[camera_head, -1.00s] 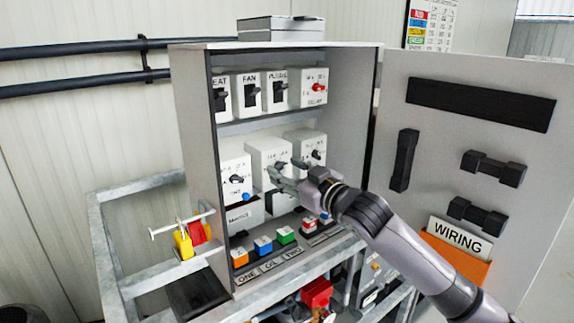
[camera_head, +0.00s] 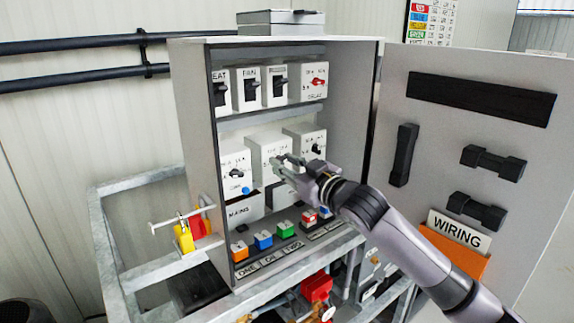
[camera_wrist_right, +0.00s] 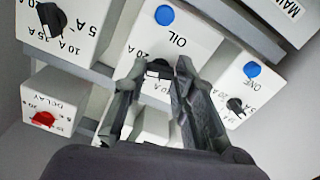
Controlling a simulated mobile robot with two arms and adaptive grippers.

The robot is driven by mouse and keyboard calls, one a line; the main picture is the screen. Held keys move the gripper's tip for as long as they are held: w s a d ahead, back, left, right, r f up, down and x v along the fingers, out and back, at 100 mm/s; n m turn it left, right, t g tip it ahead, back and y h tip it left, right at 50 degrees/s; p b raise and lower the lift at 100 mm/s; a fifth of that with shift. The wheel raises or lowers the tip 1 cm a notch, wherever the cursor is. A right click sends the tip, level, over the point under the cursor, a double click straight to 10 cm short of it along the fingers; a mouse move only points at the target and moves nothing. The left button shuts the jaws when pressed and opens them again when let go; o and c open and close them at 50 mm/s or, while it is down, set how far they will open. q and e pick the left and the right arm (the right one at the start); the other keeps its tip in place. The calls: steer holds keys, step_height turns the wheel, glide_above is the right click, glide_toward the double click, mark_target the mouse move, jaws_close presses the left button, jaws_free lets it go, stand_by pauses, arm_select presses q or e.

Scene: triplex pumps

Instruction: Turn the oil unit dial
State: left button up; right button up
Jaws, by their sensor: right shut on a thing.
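The oil unit (camera_head: 266,147) is a white box in the middle of the cabinet's middle row. It also shows upside down in the right wrist view (camera_wrist_right: 178,35), with the word OIL and a blue dot. Its small black dial (camera_wrist_right: 158,67) lies between the fingers of my right gripper (camera_wrist_right: 158,72). In the head view, my right gripper (camera_head: 282,164) reaches in from the right and covers the dial and the unit's lower part. Its fingers are shut on the dial, one on each side. The dial's exact pointing is partly hidden by the fingers. My left gripper is not in view.
Neighbouring units stand close on both sides, including the ONE unit (camera_wrist_right: 250,80). The DELAY unit (camera_head: 314,82) with a red dial is above right. Coloured buttons (camera_head: 263,241) line the shelf below. The open cabinet door (camera_head: 450,120) stands at the right, behind my right arm.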

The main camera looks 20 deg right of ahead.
steer(key=shift+n, duration=0.3)
jaws_close()
steer(key=shift+r+n+p, duration=0.1)
steer(key=shift+n+p, duration=0.4)
steer(key=shift+p, duration=0.15)
steer(key=n+p, duration=0.2)
steer(key=n, duration=0.1)
steer(key=n+p, duration=0.2)
steer(key=n, duration=0.3)
steer(key=shift+f, duration=0.2)
steer(key=o, duration=1)
jaws_free()
steer(key=shift+r, duration=0.1)
